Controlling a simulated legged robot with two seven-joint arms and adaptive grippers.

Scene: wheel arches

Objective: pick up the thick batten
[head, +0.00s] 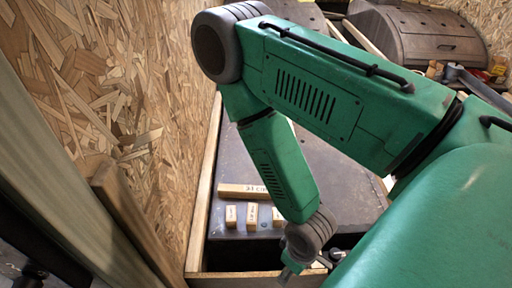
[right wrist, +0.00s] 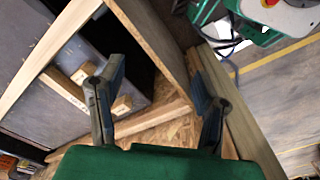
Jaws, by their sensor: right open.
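A longer pale wooden batten (head: 243,191) with dark writing lies on the dark surface inside the wooden frame. Three short blocks lie in front of it: a left one (head: 231,215), a middle one (head: 252,216) and a right one (head: 277,217). I cannot tell for sure which piece is the thick batten. My right gripper (right wrist: 157,62) is open and empty above the frame's edge, its fingers apart in the right wrist view; in the head view it is mostly hidden by its wrist. Wooden pieces (right wrist: 122,105) show beside its left finger. My left gripper is not in view.
A wooden frame rail (head: 232,279) borders the dark surface (head: 330,170) at the front. A chipboard wall (head: 150,90) rises on the left, with a plank (head: 130,222) against it. A brown rounded case (head: 425,38) stands at the back right.

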